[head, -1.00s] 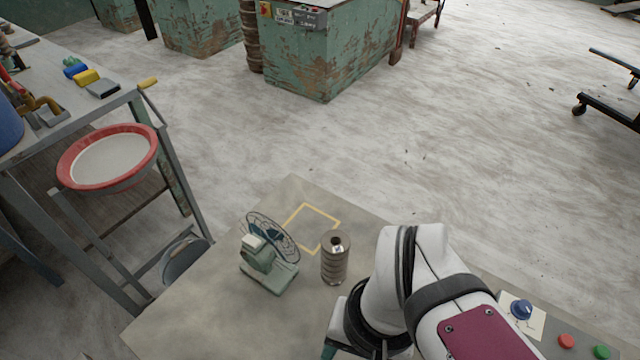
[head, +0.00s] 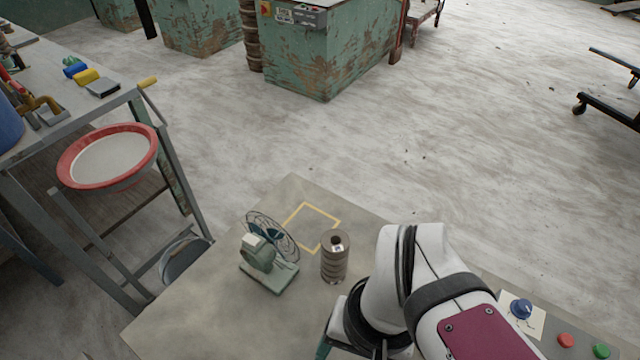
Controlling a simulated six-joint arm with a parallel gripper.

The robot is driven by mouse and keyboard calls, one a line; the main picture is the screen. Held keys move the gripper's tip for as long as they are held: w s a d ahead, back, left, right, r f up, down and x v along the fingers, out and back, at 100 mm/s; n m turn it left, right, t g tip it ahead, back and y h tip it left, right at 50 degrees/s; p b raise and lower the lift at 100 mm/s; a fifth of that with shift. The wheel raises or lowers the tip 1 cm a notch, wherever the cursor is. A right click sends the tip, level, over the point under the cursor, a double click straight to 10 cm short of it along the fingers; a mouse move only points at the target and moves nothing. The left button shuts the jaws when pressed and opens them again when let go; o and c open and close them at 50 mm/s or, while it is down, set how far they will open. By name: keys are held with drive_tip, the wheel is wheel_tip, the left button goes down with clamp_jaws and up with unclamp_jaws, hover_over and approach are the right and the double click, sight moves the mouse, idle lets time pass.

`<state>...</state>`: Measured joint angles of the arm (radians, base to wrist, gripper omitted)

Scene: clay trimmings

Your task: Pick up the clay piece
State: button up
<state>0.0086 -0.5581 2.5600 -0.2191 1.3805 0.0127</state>
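I cannot make out any clay piece on the table (head: 205,310). My arm comes in from the lower right and bends down to the bottom edge of the head view. Its last visible part there is a small white and teal portion, and the fingers lie outside the frame. The front of the table is cut off by the frame, and my arm hides part of its right side.
A small fan (head: 262,258) and a ribbed grey cylinder (head: 335,262) stand on the table, left of my arm. A yellow square outline (head: 318,212) is marked behind them. A control panel (head: 545,335) with buttons is at the right. The table's left part is bare.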

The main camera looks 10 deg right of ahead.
drive_tip(key=shift+o, duration=1.3)
